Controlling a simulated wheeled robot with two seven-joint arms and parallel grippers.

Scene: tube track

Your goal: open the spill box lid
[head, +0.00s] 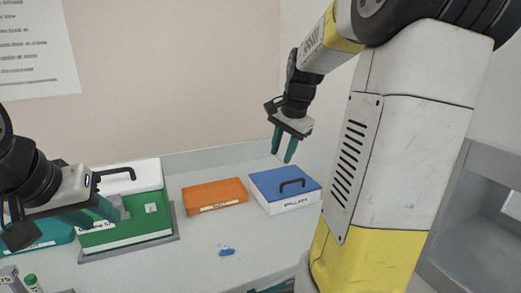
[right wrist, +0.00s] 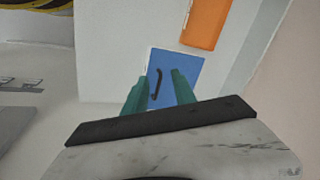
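The spill box (head: 292,204) is a white box with a blue lid (head: 270,181) and a black arched handle (head: 292,184). It stands on the bench right of centre with the lid shut. My right gripper (head: 284,158) hangs above the box with green fingers pointing down, apart and empty. In the right wrist view, the blue lid (right wrist: 184,64) and its handle (right wrist: 157,84) show beyond the open fingers (right wrist: 155,86). My left gripper (head: 110,212) is at the far left, in front of a green box; whether its fingers are apart is unclear.
An orange box (head: 215,196) lies left of the spill box. A green box (head: 128,232) with a white lid stands in a grey tray (head: 176,238). A blue spill (head: 227,252) lies on the bench. A grey shelf (head: 462,235) stands at the right.

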